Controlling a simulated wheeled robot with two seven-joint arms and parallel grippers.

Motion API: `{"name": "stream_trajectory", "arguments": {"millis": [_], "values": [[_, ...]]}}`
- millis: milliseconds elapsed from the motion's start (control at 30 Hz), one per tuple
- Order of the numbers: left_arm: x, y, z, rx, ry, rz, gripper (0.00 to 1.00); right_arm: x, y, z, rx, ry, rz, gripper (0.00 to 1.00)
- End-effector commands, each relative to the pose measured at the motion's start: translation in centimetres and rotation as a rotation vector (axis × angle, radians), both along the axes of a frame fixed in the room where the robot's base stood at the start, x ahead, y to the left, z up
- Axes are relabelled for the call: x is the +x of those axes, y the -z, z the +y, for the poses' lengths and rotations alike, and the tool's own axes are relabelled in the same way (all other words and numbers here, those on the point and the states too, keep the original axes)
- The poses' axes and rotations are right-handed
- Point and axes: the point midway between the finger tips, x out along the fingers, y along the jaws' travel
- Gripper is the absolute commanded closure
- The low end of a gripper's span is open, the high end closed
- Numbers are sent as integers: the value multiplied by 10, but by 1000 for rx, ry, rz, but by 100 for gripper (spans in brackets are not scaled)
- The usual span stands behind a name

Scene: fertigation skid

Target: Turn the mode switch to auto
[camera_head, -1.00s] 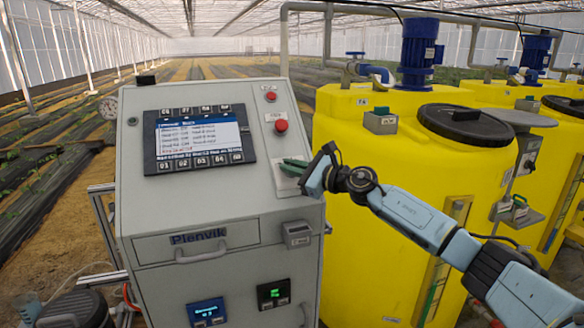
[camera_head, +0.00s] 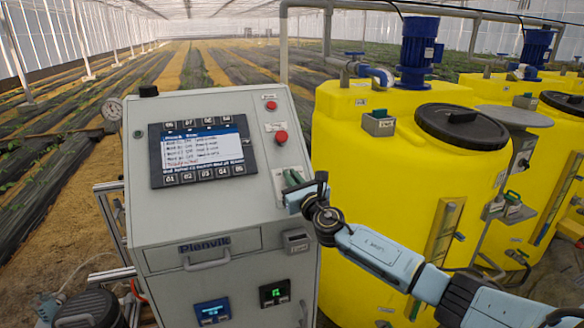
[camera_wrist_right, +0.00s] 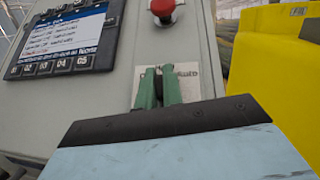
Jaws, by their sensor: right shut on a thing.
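The mode switch's pale plate (camera_head: 279,182) is on the sloping grey panel, below the red button. In the right wrist view the plate (camera_wrist_right: 187,70) carries lettering that seems to read "AUTO" at its right. My right gripper (camera_head: 292,177) is at this plate, with its green fingers close together. In the wrist view the right gripper's fingers (camera_wrist_right: 157,88) point at the plate and are shut on the switch's knob. The knob is hidden between them, so its pointing direction cannot be told. My left gripper is not in view.
A red mushroom button (camera_head: 281,137) sits above the plate; it also shows in the wrist view (camera_wrist_right: 163,8). A screen (camera_head: 202,150) with keys is to the left. A grey box (camera_head: 297,241) juts out below. Yellow tanks (camera_head: 375,165) stand close on the right.

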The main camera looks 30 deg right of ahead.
Motion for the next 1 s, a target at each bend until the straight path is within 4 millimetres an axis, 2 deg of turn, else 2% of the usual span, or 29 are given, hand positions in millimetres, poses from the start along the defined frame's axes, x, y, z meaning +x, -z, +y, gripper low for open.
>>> {"name": "stream_trajectory", "arguments": {"millis": [33,300,1000], "values": [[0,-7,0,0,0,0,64,0,-2,2,36,33,-5,100],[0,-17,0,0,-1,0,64,0,0,1,203,225,-47,100],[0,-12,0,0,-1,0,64,-1,1,-2,558,636,-134,100]]}}
